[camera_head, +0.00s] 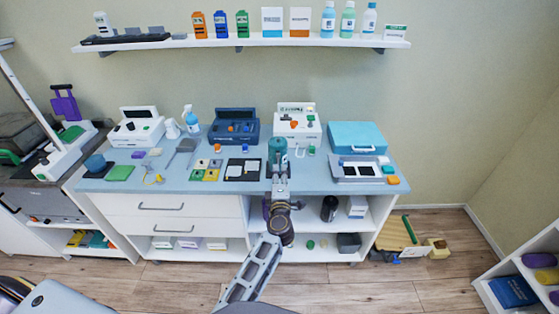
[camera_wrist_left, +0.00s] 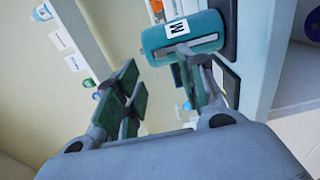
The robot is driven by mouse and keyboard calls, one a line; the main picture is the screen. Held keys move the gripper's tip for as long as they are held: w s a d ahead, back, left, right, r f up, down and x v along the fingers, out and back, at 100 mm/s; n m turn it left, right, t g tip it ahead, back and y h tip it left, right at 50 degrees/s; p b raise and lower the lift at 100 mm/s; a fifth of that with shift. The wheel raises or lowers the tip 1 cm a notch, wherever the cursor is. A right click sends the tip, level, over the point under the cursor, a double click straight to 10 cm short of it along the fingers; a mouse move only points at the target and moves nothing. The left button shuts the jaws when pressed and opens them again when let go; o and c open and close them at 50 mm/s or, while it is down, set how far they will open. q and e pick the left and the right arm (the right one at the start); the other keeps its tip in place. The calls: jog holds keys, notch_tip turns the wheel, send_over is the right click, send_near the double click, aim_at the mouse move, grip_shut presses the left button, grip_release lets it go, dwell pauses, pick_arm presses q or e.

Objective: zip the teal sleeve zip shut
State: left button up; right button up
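The teal sleeve (camera_head: 277,145) is a rounded roll on the blue tabletop, near the middle front. In the left wrist view the sleeve (camera_wrist_left: 165,37) shows a white label marked M and a pale grey strip along its side, which looks like the zip (camera_wrist_left: 200,42). I cannot tell how far the zip is closed. My left gripper (camera_head: 279,168) is just in front of the sleeve. In the wrist view its fingers (camera_wrist_left: 158,62) are spread with nothing seen between them. One fingertip overlaps the strip in the picture; contact cannot be told. My right gripper is not in view.
A dark-framed tray (camera_head: 243,169) lies left of the sleeve, and a grey tray (camera_head: 358,170) lies to its right. A white device (camera_head: 297,124) and a dark blue device (camera_head: 235,127) stand behind. A teal case (camera_head: 357,137) sits back right. A wall shelf (camera_head: 240,41) hangs above.

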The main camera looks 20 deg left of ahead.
aim_at(280, 157)
pick_arm(q)
jog(key=shift+b+x, duration=1.65)
jog(key=shift+x, duration=3.1)
grip_shut()
